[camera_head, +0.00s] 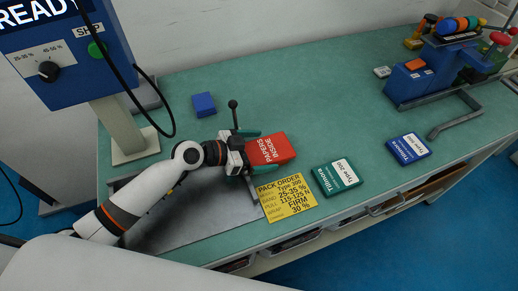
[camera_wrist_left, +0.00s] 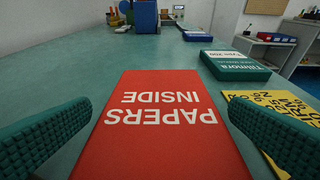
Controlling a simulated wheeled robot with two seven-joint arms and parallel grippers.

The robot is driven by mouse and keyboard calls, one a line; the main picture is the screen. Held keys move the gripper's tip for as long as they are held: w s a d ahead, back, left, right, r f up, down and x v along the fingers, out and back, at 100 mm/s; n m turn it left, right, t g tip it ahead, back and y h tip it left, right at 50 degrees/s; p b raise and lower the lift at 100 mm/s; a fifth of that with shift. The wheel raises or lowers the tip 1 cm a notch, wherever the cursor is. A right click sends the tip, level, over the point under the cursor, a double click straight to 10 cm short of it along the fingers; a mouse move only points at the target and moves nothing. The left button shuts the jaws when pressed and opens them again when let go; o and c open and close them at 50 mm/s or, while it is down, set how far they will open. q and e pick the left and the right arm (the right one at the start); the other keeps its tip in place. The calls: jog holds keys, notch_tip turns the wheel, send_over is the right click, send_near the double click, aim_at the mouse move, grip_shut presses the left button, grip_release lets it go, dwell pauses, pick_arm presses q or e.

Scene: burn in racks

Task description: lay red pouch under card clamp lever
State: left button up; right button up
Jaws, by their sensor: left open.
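The red pouch (camera_head: 270,149), lettered PAPERS INSIDE, lies on the green bench top; it also fills the middle of the left wrist view (camera_wrist_left: 160,125). My left gripper (camera_head: 257,150) is open, with one green finger along each long side of the pouch. In the left wrist view, gaps show between the fingers and the pouch. A thin upright rod with a black ball (camera_head: 233,104) shows right behind the gripper; I cannot tell whether it is the card clamp lever. My right gripper is not in view.
A yellow pack order card (camera_head: 286,198), a green Tilmora box (camera_head: 336,177) and a blue box (camera_head: 408,148) lie to the right. A small blue block (camera_head: 203,105) is behind. A blue machine (camera_head: 412,82) stands at the far right. The bench middle is clear.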

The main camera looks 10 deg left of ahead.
pick_arm(q)
jog(key=shift+s+f, duration=0.25)
jog(key=shift+r+p, duration=0.35)
jog(key=shift+p, duration=0.4)
jog(key=shift+s+a+f+b, duration=0.1)
jog(key=shift+s+a+b, duration=0.25)
jog(key=shift+a+b, duration=0.35)
jog(key=v, duration=0.3)
jog(key=b+v, duration=0.1)
jog(key=v, duration=0.5)
jog(key=shift+a+r+b, duration=0.2)
jog(key=shift+r+b, duration=0.15)
jog(key=shift+r, duration=0.05)
jog(key=shift+s+a+r, duration=0.2)
jog(key=shift+a+r, duration=0.05)
jog(key=shift+r, duration=0.05)
